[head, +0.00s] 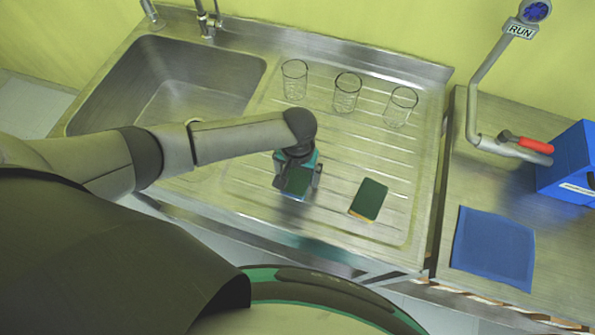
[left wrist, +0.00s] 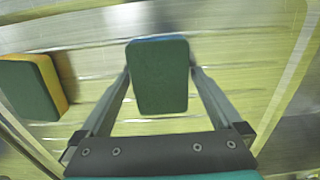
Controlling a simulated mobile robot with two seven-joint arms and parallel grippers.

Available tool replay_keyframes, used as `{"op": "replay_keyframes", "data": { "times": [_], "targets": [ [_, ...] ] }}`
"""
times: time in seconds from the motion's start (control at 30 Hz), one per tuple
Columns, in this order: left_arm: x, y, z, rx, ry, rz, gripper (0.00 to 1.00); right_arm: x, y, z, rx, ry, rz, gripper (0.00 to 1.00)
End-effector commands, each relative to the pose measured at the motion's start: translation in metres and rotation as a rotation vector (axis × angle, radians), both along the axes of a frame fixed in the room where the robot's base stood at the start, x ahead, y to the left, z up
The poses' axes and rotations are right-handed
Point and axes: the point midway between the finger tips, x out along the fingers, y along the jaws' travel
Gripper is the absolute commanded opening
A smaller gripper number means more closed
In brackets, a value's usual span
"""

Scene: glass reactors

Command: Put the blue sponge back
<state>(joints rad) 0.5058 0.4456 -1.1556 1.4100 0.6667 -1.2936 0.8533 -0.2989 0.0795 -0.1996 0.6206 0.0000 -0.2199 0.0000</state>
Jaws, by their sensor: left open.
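The blue sponge (head: 293,188) lies on the ribbed drainboard, with a dark green top face and a blue edge showing below it. In the left wrist view the sponge (left wrist: 160,78) shows its green face, with a strip of blue at its far edge. My left gripper (head: 297,181) is open right over it, with one finger on either side of the sponge in the picture. I cannot tell whether the fingers touch it. My right gripper is not in view.
A green-topped yellow sponge (head: 368,200) lies to the right; it also shows in the left wrist view (left wrist: 32,86). Several glasses stand along the drainboard's back. The sink basin (head: 190,75) is left. A blue cloth (head: 493,248) and blue box (head: 570,165) are on the right counter.

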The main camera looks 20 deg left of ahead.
Motion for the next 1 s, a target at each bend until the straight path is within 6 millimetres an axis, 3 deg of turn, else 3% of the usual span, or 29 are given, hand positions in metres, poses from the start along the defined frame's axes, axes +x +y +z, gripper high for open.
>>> {"op": "replay_keyframes", "data": {
  "times": [0.23,0.7,1.0],
  "targets": [
    [0.001,-0.001,0.022,-0.003,-0.002,-0.001,1.0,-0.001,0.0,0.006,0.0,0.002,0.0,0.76],
    [0.001,0.0,0.109,-0.001,-0.001,0.001,1.0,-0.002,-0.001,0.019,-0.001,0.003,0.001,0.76],
    [0.0,0.0,0.124,0.0,0.0,0.0,1.0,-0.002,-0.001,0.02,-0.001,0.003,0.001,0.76]
  ]
}}
